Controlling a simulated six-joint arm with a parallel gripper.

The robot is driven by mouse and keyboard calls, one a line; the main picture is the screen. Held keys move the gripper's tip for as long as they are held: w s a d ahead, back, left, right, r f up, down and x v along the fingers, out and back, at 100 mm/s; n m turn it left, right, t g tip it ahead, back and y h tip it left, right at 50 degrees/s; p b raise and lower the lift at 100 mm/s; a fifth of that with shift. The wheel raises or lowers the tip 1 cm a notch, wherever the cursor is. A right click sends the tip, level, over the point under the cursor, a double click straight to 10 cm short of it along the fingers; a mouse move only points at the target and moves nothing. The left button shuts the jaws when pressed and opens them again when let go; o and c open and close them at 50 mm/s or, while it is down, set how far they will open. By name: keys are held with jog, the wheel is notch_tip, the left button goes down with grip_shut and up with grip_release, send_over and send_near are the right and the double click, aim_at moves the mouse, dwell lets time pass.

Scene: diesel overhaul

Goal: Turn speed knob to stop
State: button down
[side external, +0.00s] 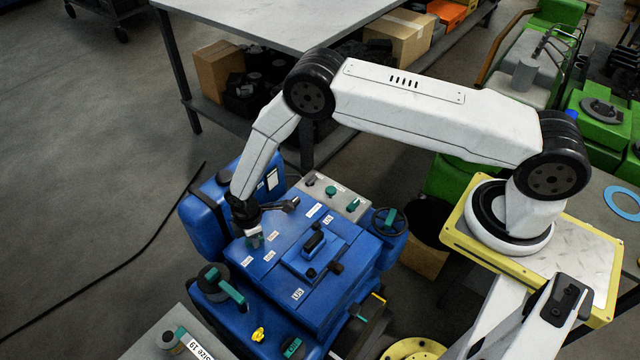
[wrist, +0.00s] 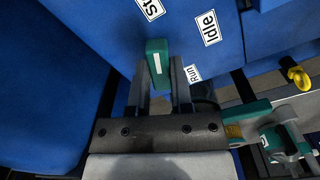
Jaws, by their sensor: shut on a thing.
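The speed knob (wrist: 157,62) is a teal block with a white line, at the upper middle of the wrist view. My gripper (wrist: 158,80) has one dark finger on each side of it and is shut on it. The white line runs nearly up and down in the picture. Near the knob are a partly cut-off label starting "St" (wrist: 150,8), an "Idle" label (wrist: 209,28) and a "Run" label (wrist: 193,73).
The blue engine (side external: 335,285) carries a black handle (side external: 313,241), a handwheel (side external: 389,221) and a teal lever (side external: 230,291). A blue tank (side external: 205,225) stands close left of my gripper. A yellow fitting (wrist: 299,76) and another teal-handled part (wrist: 285,137) lie right in the wrist view.

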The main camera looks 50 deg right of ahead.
jog(key=shift+n, duration=0.6)
jog(key=shift+n, duration=1.5)
jog(key=c, duration=0.5)
grip_release()
jog(key=shift+r, duration=0.1)
jog(key=shift+r, duration=2.65)
jog(key=shift+r, duration=0.1)
